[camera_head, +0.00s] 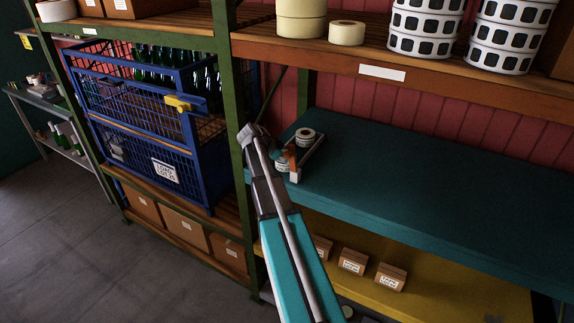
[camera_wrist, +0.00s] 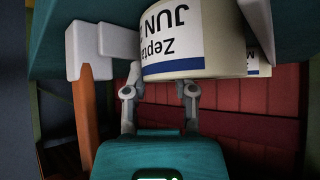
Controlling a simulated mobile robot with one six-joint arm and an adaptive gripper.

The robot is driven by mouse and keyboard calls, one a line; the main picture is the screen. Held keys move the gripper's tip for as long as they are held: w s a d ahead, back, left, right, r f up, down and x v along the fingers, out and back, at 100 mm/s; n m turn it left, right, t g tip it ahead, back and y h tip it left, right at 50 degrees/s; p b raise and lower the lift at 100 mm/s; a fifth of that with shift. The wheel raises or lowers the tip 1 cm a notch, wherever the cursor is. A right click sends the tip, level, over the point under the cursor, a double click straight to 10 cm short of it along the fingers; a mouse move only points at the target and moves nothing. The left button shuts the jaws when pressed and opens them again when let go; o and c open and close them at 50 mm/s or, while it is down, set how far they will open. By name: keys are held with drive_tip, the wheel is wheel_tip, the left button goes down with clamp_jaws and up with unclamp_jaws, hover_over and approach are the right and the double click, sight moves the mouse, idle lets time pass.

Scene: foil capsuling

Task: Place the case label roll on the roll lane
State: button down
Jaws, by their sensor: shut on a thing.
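A white label roll (camera_wrist: 185,40) with dark blue edging and the print "Zepta JUN" is between the fingers of my gripper (camera_wrist: 158,95) in the wrist view. My gripper is shut on it. In the head view the held roll (camera_head: 281,166) shows only in part beside my arm. A second similar roll (camera_head: 305,136) stands just behind it at the lane; a part of it (camera_wrist: 258,62) shows in the wrist view. The roll lane (camera_head: 311,158) is a small rack with a wooden rail on the teal shelf. I cannot tell whether the held roll touches the lane.
The teal shelf top (camera_head: 430,190) is clear to the right. A green rack post (camera_head: 238,90) and a blue wire crate (camera_head: 150,120) with bottles stand left of my arm. An upper shelf (camera_head: 420,72) carries large rolls. Small boxes (camera_head: 352,261) sit on the yellow shelf below.

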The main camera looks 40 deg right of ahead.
idle(0.3)
drive_tip(key=shift+c, duration=2)
unclamp_jaws()
drive_tip(key=p+v, duration=0.8)
drive_tip(key=v, duration=0.3)
drive_tip(key=shift+a+r+p, duration=0.25)
drive_tip(key=shift+r+p, duration=0.05)
drive_tip(key=shift+r, duration=0.05)
drive_tip(key=s+a+f+n+t+y, duration=0.1)
drive_tip(key=s+a+n+y, duration=0.2)
drive_tip(key=a, duration=0.8)
drive_tip(key=s+a+f+n+t+y, duration=0.1)
drive_tip(key=s+a+f+n+y, duration=0.1)
drive_tip(key=s+a+n, duration=0.6)
drive_tip(key=s+a+f+n+y, duration=0.2)
drive_tip(key=s+a+n, duration=0.4)
drive_tip(key=a+n, duration=0.4)
drive_tip(key=a+y, duration=0.1)
drive_tip(key=a, duration=0.3)
drive_tip(key=shift+s+a+f+n+t+y, duration=0.15)
drive_tip(key=shift+a+f+n+t+y, duration=0.15)
drive_tip(key=shift+a+t, duration=0.1)
